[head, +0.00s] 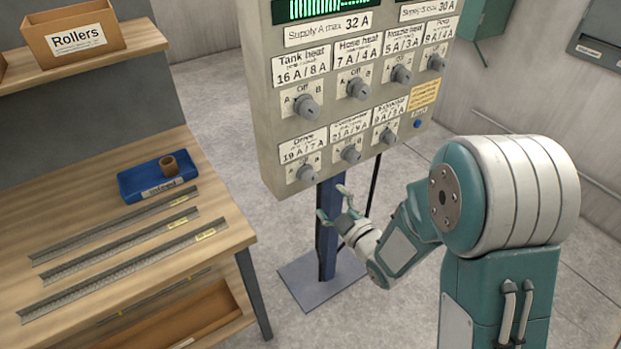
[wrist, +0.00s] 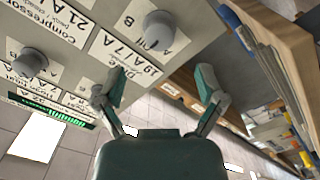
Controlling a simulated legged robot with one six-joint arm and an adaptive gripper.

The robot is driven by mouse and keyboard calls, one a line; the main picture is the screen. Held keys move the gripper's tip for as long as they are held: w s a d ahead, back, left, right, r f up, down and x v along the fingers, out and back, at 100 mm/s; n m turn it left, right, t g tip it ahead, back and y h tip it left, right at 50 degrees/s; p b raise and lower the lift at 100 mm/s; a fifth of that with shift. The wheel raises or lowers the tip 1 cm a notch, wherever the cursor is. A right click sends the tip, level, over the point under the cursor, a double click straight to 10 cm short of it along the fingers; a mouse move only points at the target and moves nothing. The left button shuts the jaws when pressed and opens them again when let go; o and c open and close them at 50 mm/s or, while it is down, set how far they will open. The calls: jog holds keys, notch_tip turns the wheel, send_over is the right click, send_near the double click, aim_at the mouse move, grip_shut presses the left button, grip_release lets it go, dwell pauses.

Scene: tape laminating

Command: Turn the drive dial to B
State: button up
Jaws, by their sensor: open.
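The drive dial (head: 307,174) is a grey knob at the lower left of the control panel (head: 262,130), under a label reading Drive 19 A / 7 A. Marks A and B sit to its left and right in the head view. The dial (wrist: 160,28) also shows at the top of the wrist view, with a B mark beside it. Its exact setting is hard to read. My gripper (head: 334,203) is open and empty, below and right of the dial in the head view. In the wrist view its spread fingers (wrist: 161,83) are apart from the dial.
Neighbouring dials, including the compressor dial (head: 351,154), are close on the panel. A blue post (head: 327,235) supports the panel just behind my gripper. A wooden workbench (head: 105,215) with metal strips and a blue tray (head: 135,187) stands at left.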

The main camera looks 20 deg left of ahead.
aim_at(313, 182)
jog(key=x, duration=0.9)
jog(key=shift+s, duration=0.1)
jog(key=shift+d, duration=0.1)
jog(key=c, duration=1.2)
